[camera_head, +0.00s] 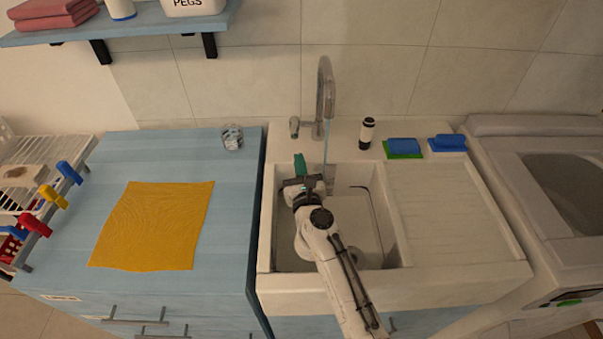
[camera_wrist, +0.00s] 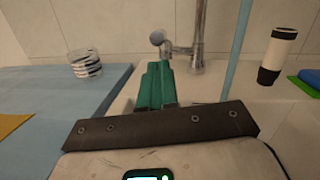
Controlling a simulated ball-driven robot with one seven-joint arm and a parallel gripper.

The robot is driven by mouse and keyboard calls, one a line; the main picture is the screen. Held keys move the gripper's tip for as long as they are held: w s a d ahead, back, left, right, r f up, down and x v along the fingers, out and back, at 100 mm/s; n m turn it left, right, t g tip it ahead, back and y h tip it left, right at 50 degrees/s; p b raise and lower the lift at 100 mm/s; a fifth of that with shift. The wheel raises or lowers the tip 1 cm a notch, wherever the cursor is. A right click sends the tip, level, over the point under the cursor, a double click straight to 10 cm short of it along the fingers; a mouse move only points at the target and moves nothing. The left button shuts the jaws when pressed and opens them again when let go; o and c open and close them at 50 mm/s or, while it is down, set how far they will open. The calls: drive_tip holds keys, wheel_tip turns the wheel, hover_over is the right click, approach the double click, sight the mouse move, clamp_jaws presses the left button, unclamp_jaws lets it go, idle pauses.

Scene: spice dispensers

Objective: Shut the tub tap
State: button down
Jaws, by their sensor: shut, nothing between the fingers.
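The tub tap (camera_head: 325,90) is a tall grey metal spout at the back rim of the sink tub (camera_head: 405,245). A thin blue stream of water (camera_head: 326,150) runs from it into the tub. Its handle (camera_head: 294,126) sticks out on the left side of its base and ends in a round knob (camera_wrist: 157,37) in the wrist view. My gripper (camera_head: 299,160) is over the back left part of the tub, in front of the handle. Its green fingers (camera_wrist: 156,75) are together and empty, pointing toward the handle, with a gap visible between them and it.
A glass (camera_head: 232,137) and a yellow cloth (camera_head: 153,225) are on the blue counter (camera_head: 225,205) at left. The wall is close behind.

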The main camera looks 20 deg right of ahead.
sight(294, 127)
drive_tip(key=b+x, duration=0.1)
drive_tip(key=x, duration=0.3)
drive_tip(key=shift+w+d, duration=0.1)
drive_tip(key=shift+w, duration=0.2)
drive_tip(key=shift+r, duration=0.15)
